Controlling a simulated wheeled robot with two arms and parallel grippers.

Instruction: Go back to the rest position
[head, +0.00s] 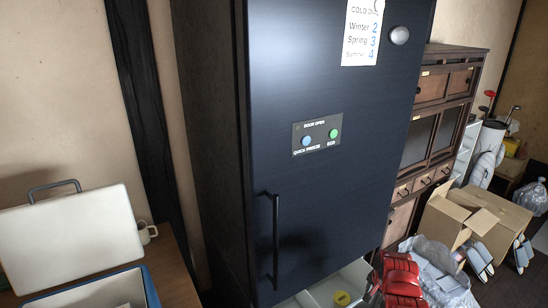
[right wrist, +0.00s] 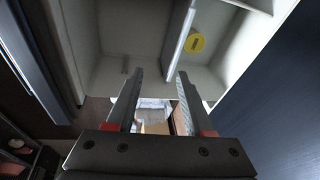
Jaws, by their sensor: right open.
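My right gripper (right wrist: 159,78) is open in the right wrist view, with nothing between its two fingers. Behind the fingers in that view is a pale open drawer (right wrist: 120,40) with a divider and a yellow round disc (right wrist: 195,44). The open drawer (head: 318,291) also shows at the bottom of the head view, below the tall dark fridge (head: 330,100), with the yellow disc (head: 342,298) inside. I cannot make out my right gripper in the head view. My left gripper is in neither view.
The fridge has a vertical handle (head: 274,240) and a button panel (head: 316,135). A white cooler lid (head: 70,235) stands raised at left, near a mug (head: 147,232). A red object (head: 401,275), plastic bag (head: 440,285) and cardboard box (head: 485,215) crowd the right.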

